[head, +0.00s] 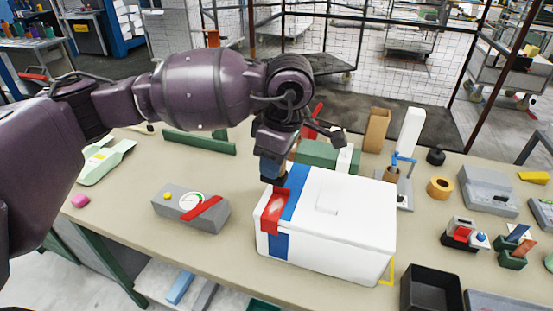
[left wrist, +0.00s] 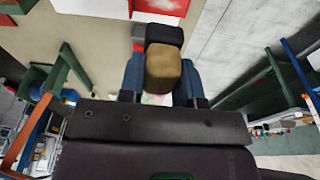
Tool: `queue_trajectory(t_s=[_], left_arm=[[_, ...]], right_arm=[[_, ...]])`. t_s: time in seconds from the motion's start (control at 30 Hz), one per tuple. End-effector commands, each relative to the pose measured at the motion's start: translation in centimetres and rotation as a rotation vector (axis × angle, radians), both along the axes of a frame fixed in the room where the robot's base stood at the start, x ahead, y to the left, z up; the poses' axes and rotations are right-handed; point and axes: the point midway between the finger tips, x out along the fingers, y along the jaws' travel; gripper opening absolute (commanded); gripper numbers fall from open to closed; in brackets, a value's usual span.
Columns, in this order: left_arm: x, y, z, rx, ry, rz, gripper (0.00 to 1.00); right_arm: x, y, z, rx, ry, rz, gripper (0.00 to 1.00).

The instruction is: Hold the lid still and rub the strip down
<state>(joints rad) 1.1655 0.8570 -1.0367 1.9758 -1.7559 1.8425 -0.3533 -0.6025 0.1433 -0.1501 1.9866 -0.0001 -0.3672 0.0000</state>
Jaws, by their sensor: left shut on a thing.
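A white box with a white lid (head: 345,205) stands on the table in the head view. A blue band (head: 296,190) crosses the left part of the lid, and blue also shows on the front wall. A red strip (head: 272,212) lies at the lid's left end and hangs over the front edge. My left gripper (head: 272,170) is above that end, shut on a tan block (left wrist: 163,72) with a black end (left wrist: 163,34), seen in the left wrist view. Whether the block touches the strip is hard to tell. My right gripper is not in view.
A grey gauge box (head: 185,212) with a red bar stands left of the white box. A black tray (head: 430,290), a tape roll (head: 440,188) and a blue-clamped stand (head: 405,165) are to the right. A green block (head: 325,155) is behind. The table's front left is clear.

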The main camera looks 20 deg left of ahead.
Motion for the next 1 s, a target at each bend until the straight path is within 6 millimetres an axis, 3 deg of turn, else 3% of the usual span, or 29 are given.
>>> queue_trajectory(t_s=[0.37,1.0], left_arm=[[0.0,0.0,-0.8,-0.009,0.001,0.045,0.13],[0.0,0.0,-5.5,-0.009,0.002,0.043,0.13]], right_arm=[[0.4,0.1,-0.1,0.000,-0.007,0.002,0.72],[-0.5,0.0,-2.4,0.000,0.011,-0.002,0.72]])
